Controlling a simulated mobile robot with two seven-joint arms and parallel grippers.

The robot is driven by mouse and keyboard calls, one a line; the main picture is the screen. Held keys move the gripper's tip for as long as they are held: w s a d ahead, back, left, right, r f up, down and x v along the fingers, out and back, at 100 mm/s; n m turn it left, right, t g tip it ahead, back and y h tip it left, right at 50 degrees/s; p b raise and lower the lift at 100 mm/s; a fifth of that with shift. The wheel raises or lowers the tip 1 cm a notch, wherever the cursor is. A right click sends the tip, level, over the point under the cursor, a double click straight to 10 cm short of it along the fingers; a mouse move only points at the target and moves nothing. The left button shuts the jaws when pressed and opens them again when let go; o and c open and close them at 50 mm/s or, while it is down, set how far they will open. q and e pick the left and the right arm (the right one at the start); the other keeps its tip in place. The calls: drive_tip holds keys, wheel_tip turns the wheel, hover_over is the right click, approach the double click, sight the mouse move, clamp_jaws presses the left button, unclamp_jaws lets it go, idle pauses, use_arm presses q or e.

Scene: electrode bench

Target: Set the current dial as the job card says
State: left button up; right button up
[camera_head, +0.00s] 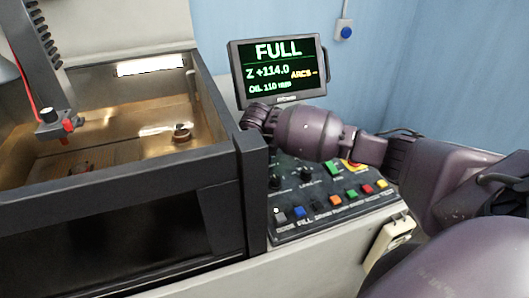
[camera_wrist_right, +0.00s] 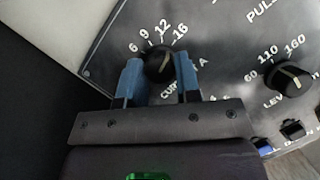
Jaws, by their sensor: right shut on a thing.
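The current dial (camera_wrist_right: 160,62) is a round black knob on the dark control panel in the right wrist view. The marks 6, 9, 12 and 16 run around its top. Its pale pointer line leans up, seemingly near 12, but the exact mark is hard to read. My right gripper (camera_wrist_right: 159,72) has its blue fingers on both sides of the knob and is shut on it. In the head view my right arm (camera_head: 310,132) reaches in from the right and hides the dial. No job card can be made out. My left gripper is not in view.
The level dial (camera_wrist_right: 290,78) sits right of the current dial. The screen (camera_head: 278,71) reads FULL, Z +114.0 and ARCS. Several coloured buttons line the control panel (camera_head: 335,222). An open tank (camera_head: 130,180) with a raised dark rim stands at left.

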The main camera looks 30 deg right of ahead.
drive_tip(key=o, duration=0.9)
drive_tip(key=v, duration=0.7)
drive_tip(key=shift+r, duration=0.2)
drive_tip(key=shift+a, duration=0.1)
drive_tip(key=shift+s, duration=0.1)
